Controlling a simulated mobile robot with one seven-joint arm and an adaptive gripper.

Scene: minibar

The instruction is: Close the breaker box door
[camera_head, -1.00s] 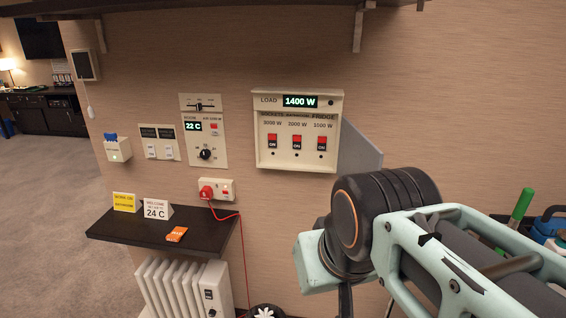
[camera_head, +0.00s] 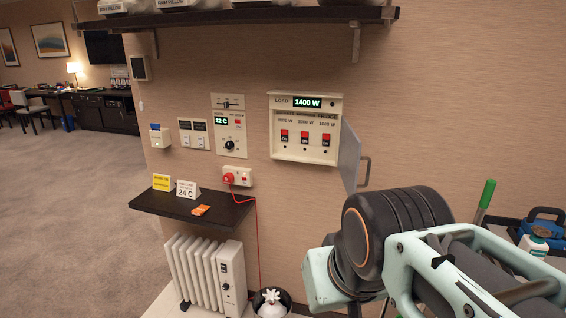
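The breaker box (camera_head: 274,127) is a cream panel on the wall at the centre. Its display reads 1400 W and three red switches sit below it. Its grey door (camera_head: 349,158) is hinged on the right side and stands open, swung out from the wall. A handle (camera_head: 366,172) shows on the door's outer right edge. My arm reaches in from the lower right, below and to the right of the door. My gripper is not clearly seen; only arm links show. I see no contact between the arm and the door.
A dark shelf (camera_head: 190,207) with small signs and an orange packet is at the lower left, above a white radiator (camera_head: 206,270). A red plug (camera_head: 229,178) has a hanging cord. An upper shelf (camera_head: 230,17) crosses the top. A green-handled tool (camera_head: 486,195) and blue case stand at right.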

